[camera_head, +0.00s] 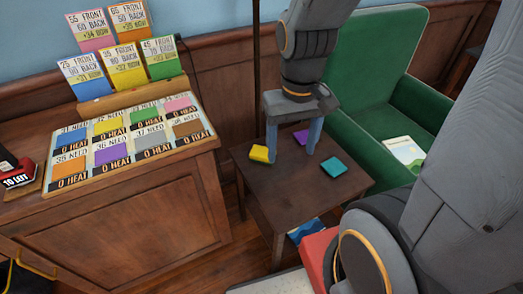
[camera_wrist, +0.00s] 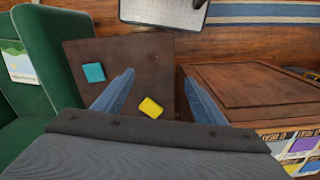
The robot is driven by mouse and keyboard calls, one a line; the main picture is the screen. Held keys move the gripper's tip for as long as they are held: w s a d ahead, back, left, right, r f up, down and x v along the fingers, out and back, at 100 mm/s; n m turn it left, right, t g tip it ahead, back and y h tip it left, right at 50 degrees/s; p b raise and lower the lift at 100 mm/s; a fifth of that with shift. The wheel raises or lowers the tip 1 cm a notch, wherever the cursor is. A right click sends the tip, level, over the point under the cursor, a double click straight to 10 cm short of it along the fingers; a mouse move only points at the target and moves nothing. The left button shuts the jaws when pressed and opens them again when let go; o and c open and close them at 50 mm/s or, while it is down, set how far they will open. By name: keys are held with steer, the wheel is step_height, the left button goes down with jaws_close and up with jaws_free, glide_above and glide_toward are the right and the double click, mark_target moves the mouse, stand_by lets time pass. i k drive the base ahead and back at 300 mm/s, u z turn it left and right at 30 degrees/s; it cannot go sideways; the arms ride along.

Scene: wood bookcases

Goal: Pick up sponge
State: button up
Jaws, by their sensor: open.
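Three small flat blocks lie apart on a dark wooden side table (camera_head: 290,188): a yellow one (camera_head: 259,153), a purple one (camera_head: 301,137) and a teal one (camera_head: 333,166). I cannot tell for sure which is the sponge. My gripper (camera_head: 292,158) points down over the table, its two blue-grey fingers apart and nothing held. In the head view the yellow block is just left of the left finger and the purple one shows partly behind the right finger. The wrist view shows the yellow block (camera_wrist: 151,108) between the fingers and the teal one (camera_wrist: 94,72) outside them; the purple one is hidden there.
A green armchair (camera_head: 372,55) with a booklet (camera_head: 403,152) on its seat stands right of the table. A wooden counter (camera_head: 110,215) with a card board and upright coloured cards stands at the left. A thin dark pole (camera_head: 256,60) rises behind the table.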

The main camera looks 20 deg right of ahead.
mark_target(259, 154)
steer(key=u, duration=0.05)
steer(key=k, duration=0.5)
steer(key=u, duration=1.65)
steer(key=k, duration=0.75)
steer(key=z, duration=1.35)
steer(key=i, duration=1)
